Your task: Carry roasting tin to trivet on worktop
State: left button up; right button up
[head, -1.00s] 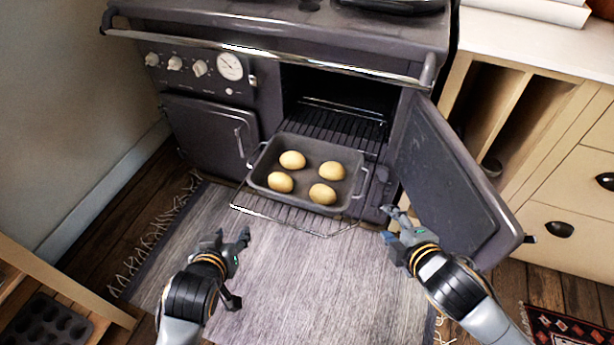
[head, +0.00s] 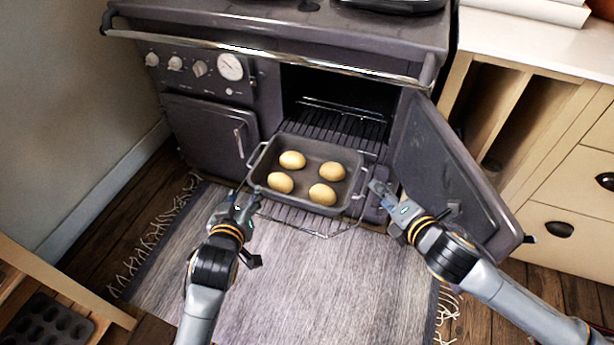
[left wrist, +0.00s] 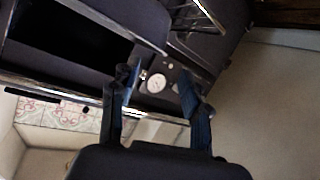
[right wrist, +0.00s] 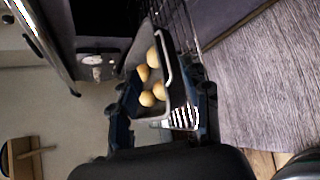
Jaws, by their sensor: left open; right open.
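The grey roasting tin (head: 310,152) sits on the oven rack (head: 300,219), which is pulled out through the open oven doorway. It holds several round, pale golden items (head: 292,160) and has a loop handle at each end. My left gripper (head: 240,204) is open and empty, just short of the tin's left end. My right gripper (head: 382,200) is open beside the tin's right handle. In the right wrist view the tin (right wrist: 178,100) and its handle show between and beyond the open fingers. I cannot make out a trivet in any view.
The oven door (head: 445,165) hangs open close to the right arm. A chrome rail (head: 270,54) runs across the stove front. A pale worktop (head: 540,38) tops the drawer unit at right. A rug (head: 290,270) covers the floor in front.

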aim_at(253, 174)
pick_arm(q)
jog(key=x, duration=1)
jog(key=shift+w, duration=0.15)
pick_arm(e)
jog(key=x, duration=1)
jog(key=shift+w, duration=0.15)
pick_arm(q)
jog(key=shift+c, duration=0.4)
pick_arm(e)
jog(key=shift+c, duration=0.4)
pick_arm(q)
grip_shut()
pick_arm(e)
grip_shut()
jog(key=shift+f, duration=0.1)
pick_arm(q)
jog(key=shift+r, duration=0.15)
pick_arm(e)
jog(key=shift+r, duration=0.2)
